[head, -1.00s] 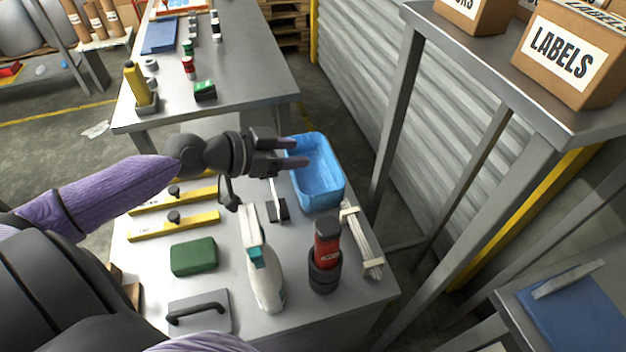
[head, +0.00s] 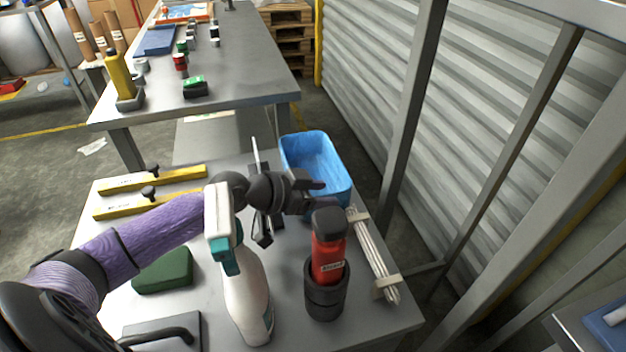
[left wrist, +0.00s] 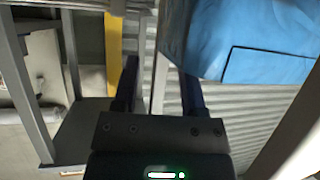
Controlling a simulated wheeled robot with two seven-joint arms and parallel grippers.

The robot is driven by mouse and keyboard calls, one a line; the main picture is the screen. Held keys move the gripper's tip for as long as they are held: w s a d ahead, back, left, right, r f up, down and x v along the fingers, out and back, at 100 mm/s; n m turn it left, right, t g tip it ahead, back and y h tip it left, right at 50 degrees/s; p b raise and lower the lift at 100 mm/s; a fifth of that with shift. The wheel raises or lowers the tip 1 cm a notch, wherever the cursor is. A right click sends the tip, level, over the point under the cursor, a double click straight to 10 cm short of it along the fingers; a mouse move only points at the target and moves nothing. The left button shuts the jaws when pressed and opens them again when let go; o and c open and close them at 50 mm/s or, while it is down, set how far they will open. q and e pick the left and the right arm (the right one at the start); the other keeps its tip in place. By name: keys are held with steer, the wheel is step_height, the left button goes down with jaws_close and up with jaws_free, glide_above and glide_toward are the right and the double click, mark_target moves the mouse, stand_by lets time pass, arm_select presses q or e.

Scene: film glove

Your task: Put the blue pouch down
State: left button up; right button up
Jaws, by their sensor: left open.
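A blue, soft-looking, open-topped thing (head: 318,160) stands at the table's far right corner in the head view. I cannot tell whether it is the pouch or a bin; no other pouch is plain to see. My left gripper (head: 318,194) is at its near end, with its jaws apart and nothing seen between them. In the left wrist view, a blue surface with a dark seam (left wrist: 245,35) fills the upper right, beside and beyond the right finger. Whether they touch cannot be told. My right gripper is out of view.
Close by on the table (head: 285,290) are a white spray bottle (head: 246,295), a red bottle in a black holder (head: 328,250), a bundle of pale sticks (head: 375,255), a green block (head: 163,270) and yellow bars (head: 150,205). A grey metal frame (head: 410,120) stands to the right.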

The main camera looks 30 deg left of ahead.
mark_target(336, 193)
arm_select(q)
steer(key=x, duration=0.3)
steer(key=shift+w+f+b, duration=0.1)
steer(key=shift+w+b, duration=0.15)
steer(key=shift+b, duration=0.1)
jaws_close()
stand_by(1.0)
